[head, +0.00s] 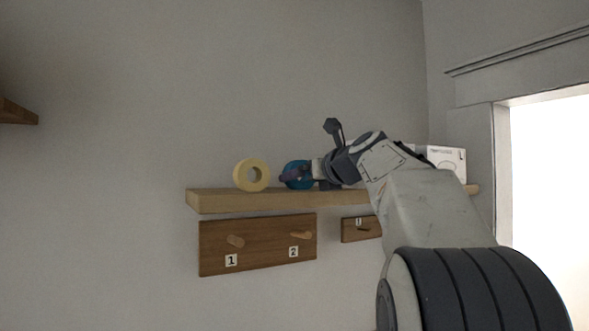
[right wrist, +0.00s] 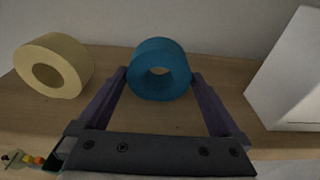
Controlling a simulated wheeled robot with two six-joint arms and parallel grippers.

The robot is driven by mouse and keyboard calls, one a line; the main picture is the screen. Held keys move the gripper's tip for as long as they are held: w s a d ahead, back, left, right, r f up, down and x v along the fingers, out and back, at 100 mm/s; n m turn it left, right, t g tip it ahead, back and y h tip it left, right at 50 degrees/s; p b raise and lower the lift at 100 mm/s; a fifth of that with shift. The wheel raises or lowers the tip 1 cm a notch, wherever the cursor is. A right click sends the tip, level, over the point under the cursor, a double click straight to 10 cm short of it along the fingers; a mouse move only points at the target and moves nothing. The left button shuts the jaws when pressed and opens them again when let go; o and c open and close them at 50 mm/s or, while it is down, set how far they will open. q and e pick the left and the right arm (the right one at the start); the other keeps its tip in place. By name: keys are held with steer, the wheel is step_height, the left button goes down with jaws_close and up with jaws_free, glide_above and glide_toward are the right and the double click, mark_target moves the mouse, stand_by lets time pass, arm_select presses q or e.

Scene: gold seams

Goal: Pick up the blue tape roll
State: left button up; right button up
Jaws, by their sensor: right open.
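The blue tape roll (right wrist: 160,56) stands upright on the wooden shelf, its hole facing my right wrist camera. In the head view the blue tape roll (head: 293,169) is partly hidden by my right gripper (head: 291,175). In the right wrist view my right gripper (right wrist: 160,76) is open, with one finger on each side of the roll's lower part. I cannot tell whether either finger touches it. My left gripper is not in view.
A cream tape roll (head: 252,175) stands left of the blue one on the shelf (head: 225,201). A white box (head: 446,161) stands to the right. Below the shelf, a wooden board (head: 262,262) has pegs marked 1 and 2.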

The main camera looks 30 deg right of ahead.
steer(key=shift+w+f, duration=0.1)
steer(key=shift+w, duration=0.95)
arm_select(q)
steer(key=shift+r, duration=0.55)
arm_select(e)
steer(key=c, duration=1.3)
step_height(320, 180, up, 8)
steer(key=p, duration=0.3)
steer(key=shift+c, duration=0.2)
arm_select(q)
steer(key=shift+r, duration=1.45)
arm_select(e)
steer(key=shift+r, duration=1)
